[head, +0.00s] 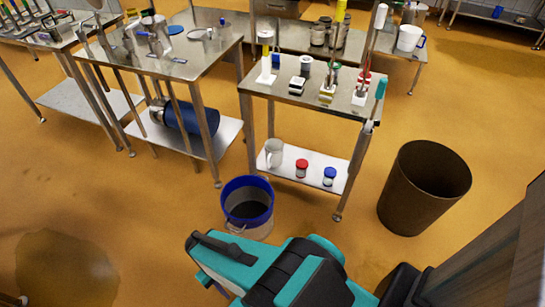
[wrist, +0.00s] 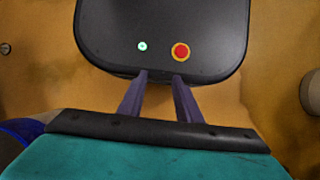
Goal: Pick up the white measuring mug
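A white mug (head: 274,153) with a handle stands upright on the lower shelf of the middle steel table, at the left end. A second white jug (head: 409,38) with a blue handle stands on a table at the back right. I cannot read any measuring marks on either. My gripper (wrist: 160,76) shows in the wrist view as two dark fingers set apart, empty, with orange floor between them. It is well away from both vessels, and neither shows in the wrist view.
A red-lidded jar (head: 302,168) and a blue-lidded jar (head: 330,176) share the mug's shelf (head: 309,182). A blue-rimmed bucket (head: 248,204) stands on the floor before that table. A brown bin (head: 424,188) is at right. Floor between bucket and bin is clear.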

